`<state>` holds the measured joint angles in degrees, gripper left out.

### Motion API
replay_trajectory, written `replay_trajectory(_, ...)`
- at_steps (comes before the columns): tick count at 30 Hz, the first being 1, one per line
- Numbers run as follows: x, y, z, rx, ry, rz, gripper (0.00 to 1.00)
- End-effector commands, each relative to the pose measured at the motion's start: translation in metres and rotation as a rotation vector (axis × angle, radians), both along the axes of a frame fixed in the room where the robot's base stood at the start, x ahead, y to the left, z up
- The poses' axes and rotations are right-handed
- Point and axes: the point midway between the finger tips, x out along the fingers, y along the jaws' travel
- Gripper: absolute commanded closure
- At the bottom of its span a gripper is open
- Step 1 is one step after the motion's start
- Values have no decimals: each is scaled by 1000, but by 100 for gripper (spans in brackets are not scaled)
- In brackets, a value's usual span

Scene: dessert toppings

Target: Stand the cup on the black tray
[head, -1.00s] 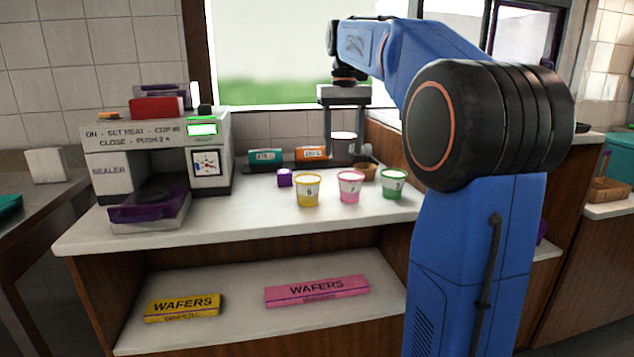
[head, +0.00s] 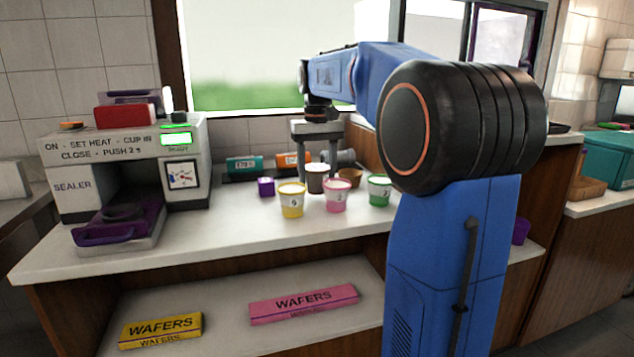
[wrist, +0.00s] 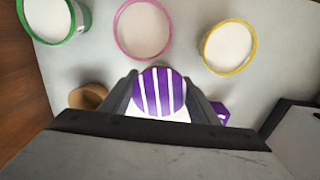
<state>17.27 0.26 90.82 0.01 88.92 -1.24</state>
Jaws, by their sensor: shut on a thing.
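In the wrist view the cup shows a round purple-and-white striped face (wrist: 160,92) between the fingers. A dark flat surface, which looks like the black tray (head: 235,179), shows at the back of the counter under the canisters; the rest of it is hidden. I cannot tell whether the held cup touches anything below.
Yellow (head: 291,203), pink (head: 336,198) and green (head: 379,191) cups stand in front. A purple box (head: 266,187) and a brown bowl (head: 349,178) are nearby. The sealer (head: 125,170) stands left. Teal (head: 244,165) and orange (head: 290,160) canisters lie behind.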

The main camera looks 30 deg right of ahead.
Motion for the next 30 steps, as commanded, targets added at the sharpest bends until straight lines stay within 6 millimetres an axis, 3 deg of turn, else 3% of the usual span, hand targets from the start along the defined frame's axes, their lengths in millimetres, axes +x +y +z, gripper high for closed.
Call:
replay_trajectory(5, 0, 0, -20, 0, 1, 0, 75)
replay_trajectory(16, 0, 0, -23, 0, -1, 0, 75)
replay_trajectory(17, 0, 0, -23, 0, -1, 0, 38)
replay_trajectory(18, 0, 0, -23, 0, -1, 0, 28)
replay_trajectory(30, 0, 0, -18, 0, 0, 0, 26)
